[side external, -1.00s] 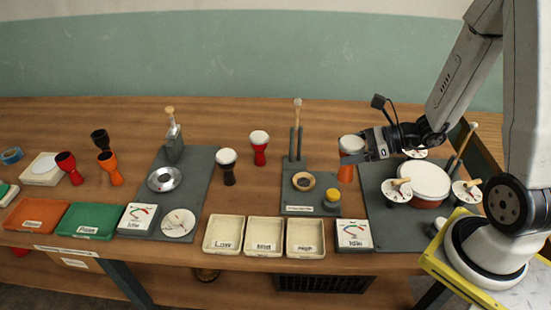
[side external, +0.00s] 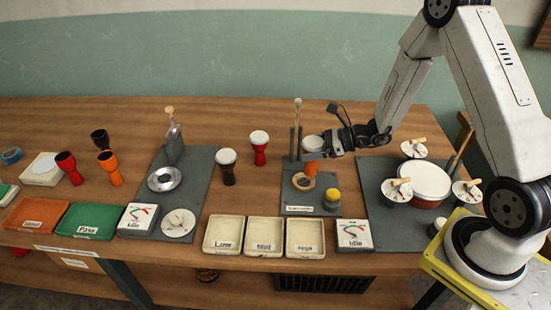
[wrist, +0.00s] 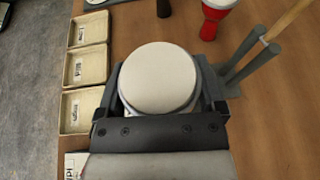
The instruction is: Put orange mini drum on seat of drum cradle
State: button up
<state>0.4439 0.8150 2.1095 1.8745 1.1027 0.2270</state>
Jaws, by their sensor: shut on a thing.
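The orange mini drum (side external: 310,167) has a white head and an orange body. My gripper (side external: 318,147) is shut on it and holds it upright, near the drum cradle. In the wrist view the white drum head (wrist: 159,78) sits between the two fingers (wrist: 164,95). The drum cradle is a grey base (side external: 296,206) with a ring-shaped seat (side external: 303,181), two grey posts and a yellow button (side external: 332,195). In the side view the drum is just behind and right of the seat, partly overlapping it. In the wrist view the drum hides the seat.
Two grey posts with a mallet (side external: 297,130) stand close left of the drum. A red drum (side external: 259,146) and a black drum (side external: 227,166) stand further left. Cream trays (side external: 264,250) and an idle gauge box (side external: 354,235) line the front. A large drum station (side external: 376,210) is at right.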

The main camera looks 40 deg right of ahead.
jog(key=shift+w+f, duration=0.85)
jog(key=shift+f, duration=0.2)
jog(key=shift+w+f, duration=0.25)
jog(key=shift+f, duration=0.05)
jog(key=shift+d+f, duration=0.1)
jog(key=shift+f, duration=1.4)
jog(key=shift+f, duration=0.15)
jog(key=o, duration=1)
